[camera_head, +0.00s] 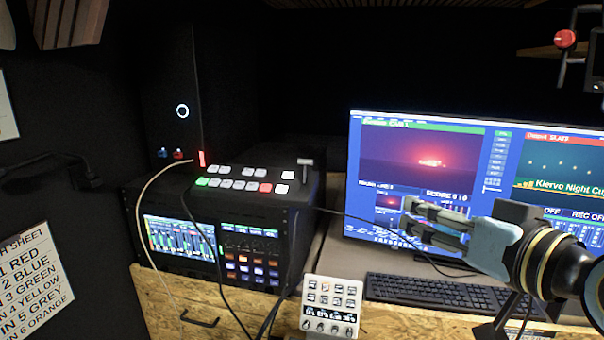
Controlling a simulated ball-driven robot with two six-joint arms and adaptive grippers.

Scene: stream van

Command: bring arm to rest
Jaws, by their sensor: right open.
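My right gripper (407,217) comes in from the right side and points left. Its two fingers are apart and nothing shows between them. It is in front of the lower part of the large monitor (420,240), above the black keyboard (430,292). Whether it touches the screen cannot be told, but it appears to stand clear in front of it. My left gripper is not in the picture.
A video switcher (240,182) with lit buttons sits on a black rack unit (180,245) at left centre. A white keypad (331,306) stands at the front edge. Loose cables (270,318) hang over the wooden front. A sheet (30,275) hangs far left.

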